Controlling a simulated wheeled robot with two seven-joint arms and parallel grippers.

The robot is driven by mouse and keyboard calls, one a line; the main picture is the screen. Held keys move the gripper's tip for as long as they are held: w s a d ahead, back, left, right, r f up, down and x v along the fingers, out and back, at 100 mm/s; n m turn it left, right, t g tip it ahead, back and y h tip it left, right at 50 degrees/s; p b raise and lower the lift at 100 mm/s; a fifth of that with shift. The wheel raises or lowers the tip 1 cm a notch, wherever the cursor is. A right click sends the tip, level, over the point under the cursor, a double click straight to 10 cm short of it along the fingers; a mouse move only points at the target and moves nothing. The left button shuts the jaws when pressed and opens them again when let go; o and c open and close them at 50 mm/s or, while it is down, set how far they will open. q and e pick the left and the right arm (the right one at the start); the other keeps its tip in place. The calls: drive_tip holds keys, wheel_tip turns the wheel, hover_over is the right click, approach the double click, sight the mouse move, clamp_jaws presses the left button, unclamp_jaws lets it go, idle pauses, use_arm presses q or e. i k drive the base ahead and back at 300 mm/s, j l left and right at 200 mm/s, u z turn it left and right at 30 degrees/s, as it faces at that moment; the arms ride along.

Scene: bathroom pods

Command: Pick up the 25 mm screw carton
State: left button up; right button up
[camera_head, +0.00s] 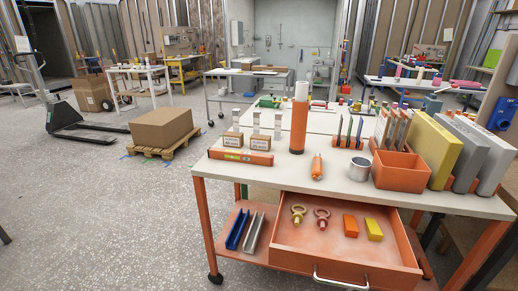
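Two small brown screw cartons with white labels stand side by side on the workbench top, left of the tall orange cylinder. The right-hand carton (260,143) has small print that seems to read 25 mm. The left-hand carton (232,140) has a similar label that is hard to read. Both stand just behind an orange spirit level (241,157) with a green vial. Neither of my grippers is in view, and nothing is seen holding a carton.
The orange cylinder (299,127), an orange tool (317,167), a metal cup (360,168) and an orange bin (398,171) stand on the workbench (338,188). Its drawer (341,259) is open at the front, with eye bolts and blocks inside. A cardboard box (160,127) sits on a pallet.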

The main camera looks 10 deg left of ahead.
sight(263, 144)
drive_tip(key=i+j+z, duration=0.35)
drive_tip(key=j, duration=0.25)
drive_tip(key=i+j+z, duration=0.15)
drive_tip(key=j+z, duration=0.2)
drive_tip(key=j, duration=0.3)
drive_tip(key=i+j+z, duration=0.1)
drive_tip(key=j+z, duration=0.25)
drive_tip(key=j, duration=0.3)
drive_tip(key=j+z, duration=0.35)
drive_tip(key=j, duration=0.4)
drive_tip(key=j+z, duration=0.4)
drive_tip(key=j, duration=0.3)
drive_tip(key=k+j+z, duration=0.2)
drive_tip(key=j+z, duration=0.15)
drive_tip(key=j, duration=0.35)
drive_tip(key=k+j+z, duration=0.35)
drive_tip(key=j, duration=0.3)
drive_tip(key=k+j+z, duration=0.2)
drive_tip(key=j+z, duration=0.15)
drive_tip(key=j, duration=0.3)
